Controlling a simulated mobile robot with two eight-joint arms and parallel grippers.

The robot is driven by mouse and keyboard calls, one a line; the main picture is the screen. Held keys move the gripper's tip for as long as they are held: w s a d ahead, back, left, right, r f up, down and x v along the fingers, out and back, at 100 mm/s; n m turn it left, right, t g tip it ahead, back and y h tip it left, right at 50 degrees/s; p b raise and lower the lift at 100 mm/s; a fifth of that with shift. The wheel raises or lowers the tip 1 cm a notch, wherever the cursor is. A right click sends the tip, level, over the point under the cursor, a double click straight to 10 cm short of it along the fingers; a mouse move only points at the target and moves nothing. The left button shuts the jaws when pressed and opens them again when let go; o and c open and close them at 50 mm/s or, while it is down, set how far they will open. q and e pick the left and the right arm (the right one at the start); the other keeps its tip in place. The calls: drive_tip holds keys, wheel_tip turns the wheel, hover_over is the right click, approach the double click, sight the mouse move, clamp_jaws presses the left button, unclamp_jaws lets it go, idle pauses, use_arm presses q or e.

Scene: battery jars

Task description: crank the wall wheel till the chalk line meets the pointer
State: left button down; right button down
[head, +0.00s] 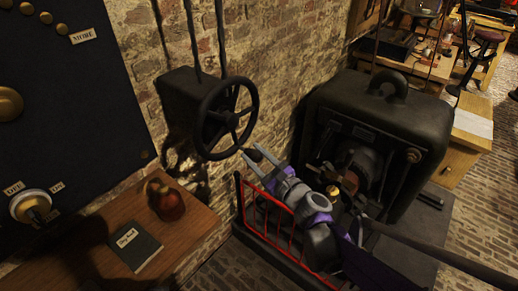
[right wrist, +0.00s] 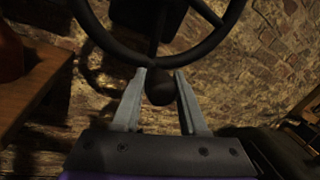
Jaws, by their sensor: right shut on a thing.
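The dark wall wheel (head: 231,121) is mounted on a black box (head: 186,98) on the brick wall in the head view. Its lower rim crosses the top of the right wrist view (right wrist: 118,50). My right gripper (head: 257,158) is at the wheel's lower right, shut on the dark crank knob (right wrist: 160,88). The knob sits between the two grey fingers in the right wrist view. I cannot make out a chalk line or a pointer on the wheel. My left gripper is not in view.
A red railing (head: 268,203) stands just below my right gripper. A large black machine (head: 390,115) is to the right. A wooden table (head: 88,248) at lower left holds a dark book (head: 135,246) and a reddish-brown jug (head: 166,203). A dark dial panel (head: 75,120) fills the left.

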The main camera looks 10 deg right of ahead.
drive_tip(key=shift+s+a+m, duration=0.4)
drive_tip(key=shift+m, duration=0.2)
drive_tip(key=shift+f, duration=0.1)
drive_tip(key=shift+c, duration=2.2)
unclamp_jaws()
drive_tip(key=v, duration=1)
drive_tip(key=shift+s+d+r, duration=0.15)
drive_tip(key=shift+s+r, duration=0.05)
drive_tip(key=shift+s, duration=0.2)
